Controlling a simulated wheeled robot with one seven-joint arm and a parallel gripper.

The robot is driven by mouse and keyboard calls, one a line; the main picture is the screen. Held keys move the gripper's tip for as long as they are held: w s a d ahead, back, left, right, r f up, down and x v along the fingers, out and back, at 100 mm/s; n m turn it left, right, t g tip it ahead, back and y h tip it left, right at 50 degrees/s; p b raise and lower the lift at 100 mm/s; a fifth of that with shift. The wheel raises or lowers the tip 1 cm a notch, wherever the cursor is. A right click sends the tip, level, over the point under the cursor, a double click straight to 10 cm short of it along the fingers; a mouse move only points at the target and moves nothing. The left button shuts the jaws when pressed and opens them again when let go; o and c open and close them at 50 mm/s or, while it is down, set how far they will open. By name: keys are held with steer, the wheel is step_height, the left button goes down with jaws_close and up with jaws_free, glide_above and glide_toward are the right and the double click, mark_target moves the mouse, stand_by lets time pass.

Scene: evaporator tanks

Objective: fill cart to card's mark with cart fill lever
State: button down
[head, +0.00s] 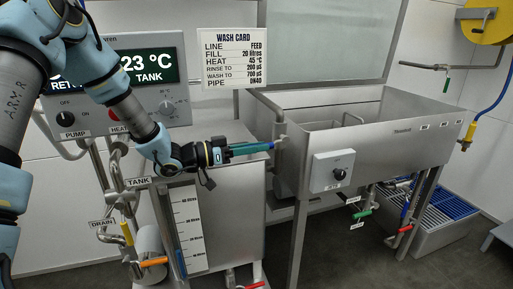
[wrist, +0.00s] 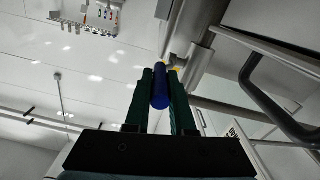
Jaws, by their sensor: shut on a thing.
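My gripper (head: 262,147) is shut on a blue lever handle (head: 271,145) beside the sink's left corner. The wrist view shows the blue handle (wrist: 161,88) between my two green fingers, with a metal valve and pipe beyond it. The wash card (head: 234,45) on the back wall reads "FILL 20 litres". The cart (head: 228,210) stands below my arm with a litre scale (head: 188,228) on its front. A blue column (head: 181,263) shows low at the scale's left edge; its exact level is too small to read. The lever's own label is not visible.
The control panel (head: 140,85) reads 23 °C. The steel sink (head: 385,140) stands right of my gripper, with a knob box (head: 334,171) on its front. A green lever (head: 362,213) and red lever (head: 405,229) sit below. An orange lever (head: 153,262) is at lower left.

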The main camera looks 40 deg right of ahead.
stand_by(0.5)
step_height(320, 180, up, 2)
steer(key=y+p, duration=0.1)
steer(key=p, duration=0.3)
steer(key=shift+s+r+t, duration=0.1)
steer(key=shift+t, duration=0.2)
steer(key=r+y+p, duration=0.1)
steer(key=p, duration=0.2)
steer(key=r+y+p, duration=0.1)
steer(key=y+p, duration=0.1)
steer(key=p, duration=0.1)
steer(key=shift+s+d+t+p, duration=0.1)
steer(key=shift+d+t+p, duration=0.2)
steer(key=shift+t, duration=0.1)
steer(key=y+p, duration=0.1)
steer(key=p, duration=0.1)
steer(key=shift+d+p, duration=0.15)
steer(key=shift+p, duration=0.2)
steer(key=c, duration=0.8)
jaws_free()
steer(key=shift+o, duration=0.2)
